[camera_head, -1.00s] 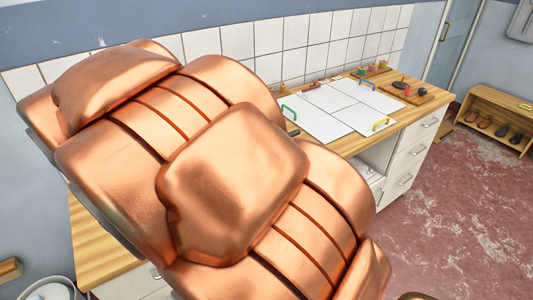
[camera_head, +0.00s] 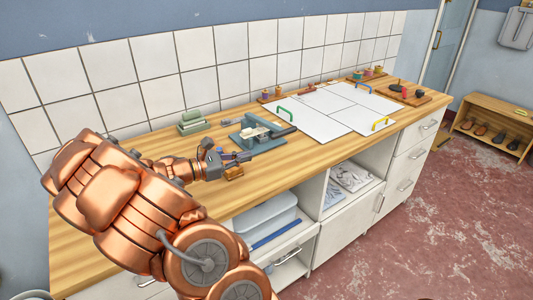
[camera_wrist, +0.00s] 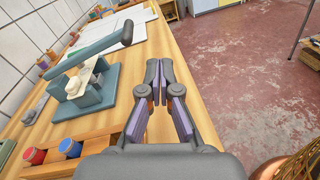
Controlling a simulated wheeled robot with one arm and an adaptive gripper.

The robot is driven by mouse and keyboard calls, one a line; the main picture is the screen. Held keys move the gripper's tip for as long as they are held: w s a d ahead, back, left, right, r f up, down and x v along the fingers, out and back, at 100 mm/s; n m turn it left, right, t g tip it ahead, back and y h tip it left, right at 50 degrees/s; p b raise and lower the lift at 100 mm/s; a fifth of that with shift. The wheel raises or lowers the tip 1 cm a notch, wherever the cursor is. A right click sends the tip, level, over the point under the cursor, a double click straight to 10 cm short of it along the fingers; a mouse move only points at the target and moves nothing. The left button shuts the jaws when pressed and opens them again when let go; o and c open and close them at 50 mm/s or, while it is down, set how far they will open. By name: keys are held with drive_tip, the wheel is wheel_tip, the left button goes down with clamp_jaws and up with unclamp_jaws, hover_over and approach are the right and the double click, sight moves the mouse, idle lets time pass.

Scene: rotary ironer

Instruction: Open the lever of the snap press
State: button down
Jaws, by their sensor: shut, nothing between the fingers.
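The snap press (camera_head: 250,141) is a blue-grey device on the wooden counter, and it also shows at the left of the wrist view (camera_wrist: 97,97). Its lever (camera_wrist: 92,48) is a blue-grey bar lying low across the top of the press, with a black grip (camera_wrist: 127,33) at its far end. A pale block sits under the lever. My gripper (camera_wrist: 159,70) is shut and empty, to the right of the press in the wrist view and apart from the lever. In the head view my gripper (camera_head: 240,156) is just in front of the press, low over the counter.
White boards (camera_head: 330,108) with coloured handles lie to the right of the press. A green stack (camera_head: 195,122) stands behind left. A wooden rack with red (camera_wrist: 34,156) and blue (camera_wrist: 70,148) spools is near my gripper. Tiled wall behind; open floor in front.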

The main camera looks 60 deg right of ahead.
drive_tip(key=w+d+f+n+h, duration=0.1)
drive_tip(key=w+d+f+n+b, duration=0.1)
drive_tip(key=w+d+f, duration=0.1)
drive_tip(key=shift+d+f+n+t+h, duration=0.15)
drive_tip(key=shift+f+n+t+h, duration=0.1)
drive_tip(key=shift+n+t+h, duration=0.15)
drive_tip(key=shift+w+d+f, duration=0.1)
drive_tip(key=shift+d+f, duration=0.05)
drive_tip(key=shift+d, duration=0.2)
drive_tip(key=p+x, duration=0.2)
drive_tip(key=x, duration=0.7)
drive_tip(key=shift+d, duration=0.35)
